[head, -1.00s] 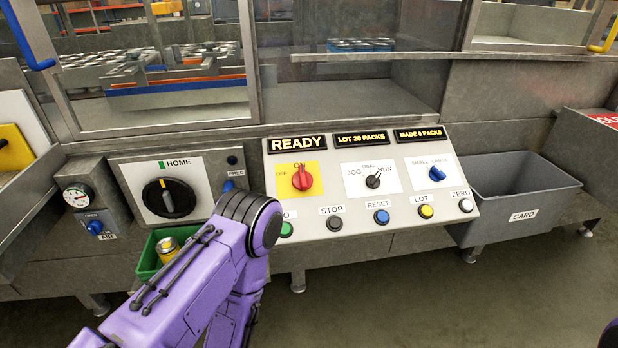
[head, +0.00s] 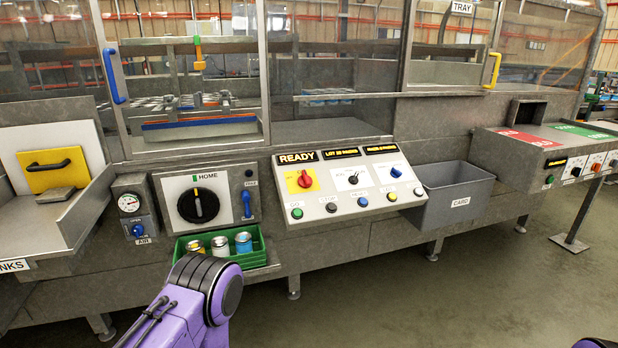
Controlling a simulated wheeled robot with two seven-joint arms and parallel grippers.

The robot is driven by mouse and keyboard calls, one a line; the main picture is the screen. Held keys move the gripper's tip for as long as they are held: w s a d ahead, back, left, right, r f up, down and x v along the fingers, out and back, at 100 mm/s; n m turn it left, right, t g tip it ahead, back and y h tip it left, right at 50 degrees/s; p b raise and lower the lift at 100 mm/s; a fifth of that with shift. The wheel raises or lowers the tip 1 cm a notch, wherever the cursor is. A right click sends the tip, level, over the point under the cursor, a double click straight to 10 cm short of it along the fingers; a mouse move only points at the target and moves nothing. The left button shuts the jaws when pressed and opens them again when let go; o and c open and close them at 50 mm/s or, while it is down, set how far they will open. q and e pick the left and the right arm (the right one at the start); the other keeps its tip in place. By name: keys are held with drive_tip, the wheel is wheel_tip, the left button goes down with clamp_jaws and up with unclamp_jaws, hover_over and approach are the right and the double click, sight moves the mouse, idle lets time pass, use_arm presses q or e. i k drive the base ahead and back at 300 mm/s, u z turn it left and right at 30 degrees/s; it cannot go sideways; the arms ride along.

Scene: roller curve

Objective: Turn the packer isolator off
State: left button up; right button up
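Part of my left arm shows at the bottom, below the green tray and left of the panel. Its gripper is out of view. Only a sliver of my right arm shows at the bottom right corner, and its gripper is out of view too.
The READY display (head: 297,157) is lit above the knob. A black HOME dial (head: 198,205) and a green tray of cans (head: 258,258) lie to the left. A grey CARD bin (head: 455,196) stands right of the panel. The floor in front is clear.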

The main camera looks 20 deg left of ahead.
sight(304, 180)
drive_tip(key=z, duration=0.6)
drive_tip(key=i, duration=0.9)
drive_tip(key=u, duration=0.25)
